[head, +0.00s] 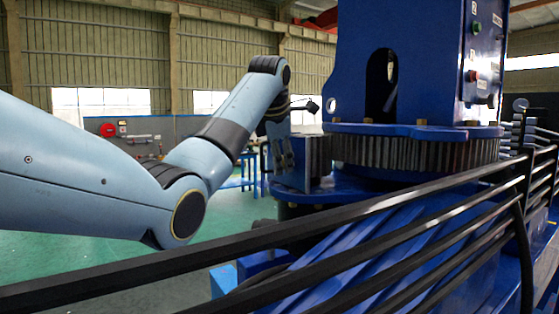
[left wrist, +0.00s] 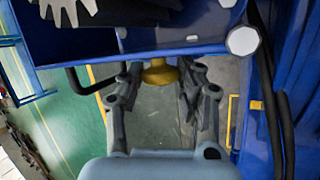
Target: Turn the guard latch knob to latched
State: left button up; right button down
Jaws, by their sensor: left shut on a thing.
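The guard latch knob (left wrist: 159,73) looks like a small yellow round knob on a short neck, just below the edge of a blue housing (left wrist: 150,47) in the left wrist view. My left gripper (left wrist: 160,80) has one dark finger on each side of it and is shut on it. In the head view, my left gripper (head: 283,150) points down beside the blue crane stand (head: 350,186), left of its toothed ring. The knob cannot be made out there. Which way the knob is turned cannot be told. My right gripper is not in view.
Black rails (head: 250,243) run across the front of the head view, between the camera and the stand. A large toothed ring (head: 415,150) circles the stand. In the left wrist view, a black bent handle (left wrist: 88,84) hangs left of the knob and dark hoses (left wrist: 275,120) run at right.

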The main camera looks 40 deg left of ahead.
pick_arm(q)
jog(key=o, duration=1.2)
jog(key=shift+c, duration=0.2)
jog(key=v, duration=0.7)
jog(key=shift+r, duration=0.25)
